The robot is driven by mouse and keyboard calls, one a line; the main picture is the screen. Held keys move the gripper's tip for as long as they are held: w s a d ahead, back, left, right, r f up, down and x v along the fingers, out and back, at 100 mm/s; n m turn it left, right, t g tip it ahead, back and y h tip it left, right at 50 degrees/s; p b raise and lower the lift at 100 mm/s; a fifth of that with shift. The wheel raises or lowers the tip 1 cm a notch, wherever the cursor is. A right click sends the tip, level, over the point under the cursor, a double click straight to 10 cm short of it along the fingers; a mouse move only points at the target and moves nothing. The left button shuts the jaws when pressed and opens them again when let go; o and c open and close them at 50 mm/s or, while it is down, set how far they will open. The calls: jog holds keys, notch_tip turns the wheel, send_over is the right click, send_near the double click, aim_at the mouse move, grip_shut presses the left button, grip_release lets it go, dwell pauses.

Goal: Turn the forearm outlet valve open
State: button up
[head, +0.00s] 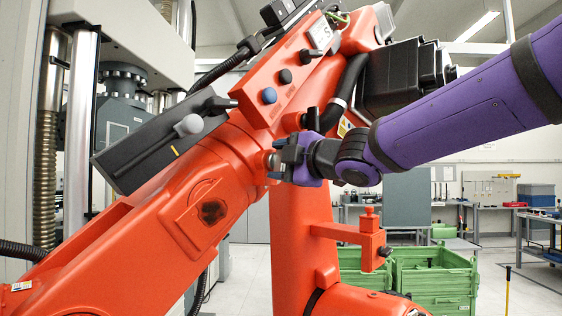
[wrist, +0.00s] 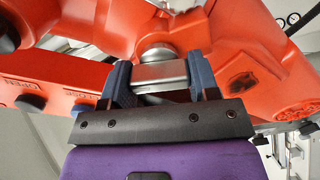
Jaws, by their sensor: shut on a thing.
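The forearm outlet valve is on the side of the big orange arm (head: 215,160). In the wrist view its flat metal handle (wrist: 160,74) sits between my two blue fingers, in front of a round metal base. My gripper (wrist: 160,82) is shut on the handle, with a finger against each end. In the head view my gripper (head: 283,162) reaches in from the right at the end of my purple arm and mostly hides the valve. Whether the valve is open or closed, I cannot tell.
An orange panel with a blue knob (head: 269,95) and dark knobs lies just above my gripper; it also shows in the wrist view (wrist: 50,90). A dark box (head: 165,142) with a grey knob is at left. Green crates (head: 432,280) and workbenches stand behind.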

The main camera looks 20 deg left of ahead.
jog(key=shift+f+n, duration=0.1)
jog(key=shift+n, duration=0.5)
jog(key=o, duration=0.9)
jog(key=v, duration=1)
jog(key=shift+s+d, duration=0.1)
jog(key=shift+d, duration=0.3)
